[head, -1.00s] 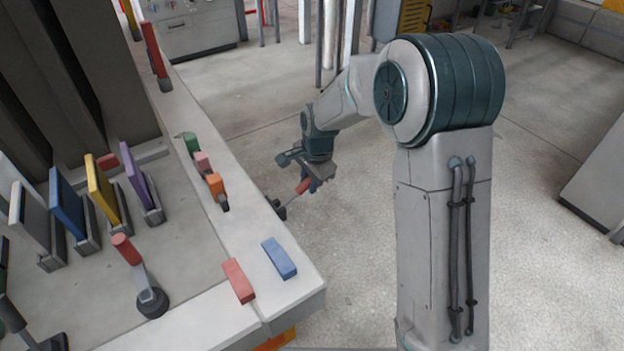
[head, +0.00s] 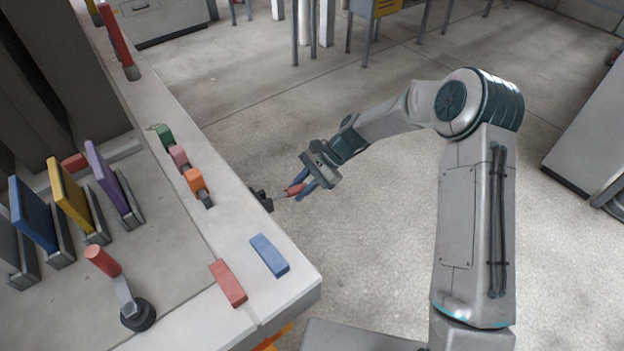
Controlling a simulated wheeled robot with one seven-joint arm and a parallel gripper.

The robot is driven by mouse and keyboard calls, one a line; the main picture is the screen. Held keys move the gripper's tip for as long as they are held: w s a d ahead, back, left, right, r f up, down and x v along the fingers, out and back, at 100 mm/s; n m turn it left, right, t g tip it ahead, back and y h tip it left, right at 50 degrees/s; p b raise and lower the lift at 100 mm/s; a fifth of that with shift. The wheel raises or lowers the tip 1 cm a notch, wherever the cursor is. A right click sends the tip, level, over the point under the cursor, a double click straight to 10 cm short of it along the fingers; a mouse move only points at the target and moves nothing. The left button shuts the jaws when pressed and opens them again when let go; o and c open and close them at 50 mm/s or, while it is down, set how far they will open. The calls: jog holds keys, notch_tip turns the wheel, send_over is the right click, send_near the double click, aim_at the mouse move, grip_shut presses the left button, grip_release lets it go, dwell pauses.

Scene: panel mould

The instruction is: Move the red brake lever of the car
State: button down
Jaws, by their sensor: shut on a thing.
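A red lever handle (head: 296,190) on a thin rod sticks out from a dark mount (head: 262,200) on the right side of the pale panel (head: 235,215). It points right and slightly up. My gripper (head: 299,189) is shut on this handle, its blue fingers on either side of it. The fingers partly hide the handle. Another red-handled lever (head: 103,261) stands on the panel top on a round black base, apart from my gripper. The picture does not show which lever has the brake label.
A red block (head: 228,283) and a blue block (head: 270,256) lie near the panel's front corner. Small green, pink and orange switches (head: 195,181) line the panel's edge. Blue, yellow and purple upright plates (head: 70,195) stand at left. The floor right of the panel is open.

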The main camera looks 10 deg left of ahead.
jog(key=shift+s+a+f+g+y+b, duration=0.1)
jog(key=shift+s+f+g+y+b, duration=0.1)
jog(key=shift+f+g+y, duration=0.25)
jog(key=shift+s+a+f+g+y+b, duration=0.15)
jog(key=shift+f+g, duration=0.1)
jog(key=shift+f, duration=0.3)
jog(key=shift+s+a+f+g+y, duration=0.1)
jog(key=shift+s+f+g+y, duration=0.2)
jog(key=shift+f+g, duration=0.1)
jog(key=c, duration=1.3)
grip_release()
jog(key=shift+a, duration=0.1)
jog(key=shift+o, duration=0.2)
jog(key=shift+w, duration=0.1)
jog(key=v, duration=1.3)
jog(key=shift+w+d, duration=0.2)
jog(key=shift+d, duration=0.2)
jog(key=shift+r, duration=0.15)
